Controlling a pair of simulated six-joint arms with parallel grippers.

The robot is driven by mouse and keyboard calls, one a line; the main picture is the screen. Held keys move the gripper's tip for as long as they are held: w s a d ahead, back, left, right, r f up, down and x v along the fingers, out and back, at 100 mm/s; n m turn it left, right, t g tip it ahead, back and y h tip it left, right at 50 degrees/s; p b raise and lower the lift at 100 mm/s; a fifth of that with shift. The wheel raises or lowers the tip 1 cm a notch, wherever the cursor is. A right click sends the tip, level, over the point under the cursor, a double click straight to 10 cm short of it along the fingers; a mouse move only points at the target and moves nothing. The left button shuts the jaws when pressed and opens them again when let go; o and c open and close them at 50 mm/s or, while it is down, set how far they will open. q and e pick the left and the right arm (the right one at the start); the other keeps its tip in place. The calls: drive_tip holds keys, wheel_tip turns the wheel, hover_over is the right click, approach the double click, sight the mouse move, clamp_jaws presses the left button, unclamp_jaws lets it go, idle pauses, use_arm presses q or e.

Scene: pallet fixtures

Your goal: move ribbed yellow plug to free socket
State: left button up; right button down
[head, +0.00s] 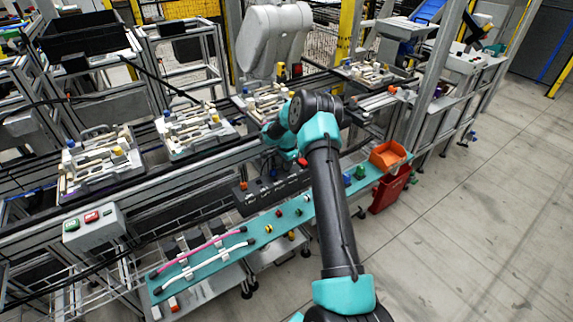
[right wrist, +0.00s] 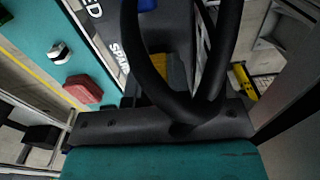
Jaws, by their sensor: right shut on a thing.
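A yellow plug (right wrist: 178,70) shows between the dark curved fingers of my right gripper (right wrist: 185,110) in the right wrist view, and I take the gripper to be shut on it. Its ribs and lower end are hidden. The black socket block (head: 262,198) with white lettering lies along the back of the teal shelf in the head view. The right gripper is over its right part, mostly hidden by my arm. Whether the plug is seated in a socket or clear of it cannot be told. A blue piece (right wrist: 147,5) shows at the top of the wrist view. My left gripper is not seen.
The teal shelf (head: 205,258) carries pink and white cables (head: 215,240) and several small coloured pieces. A green piece (head: 360,172) and an orange bin (head: 388,155) are at its right end, with a red bin (head: 390,190) below. Pallets (head: 195,130) stand on the conveyor behind.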

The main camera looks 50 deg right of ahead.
drive_tip(key=shift+f, duration=0.15)
drive_tip(key=c, duration=1)
unclamp_jaws()
wheel_tip(320, 180, up, 18)
drive_tip(key=shift+f, duration=0.25)
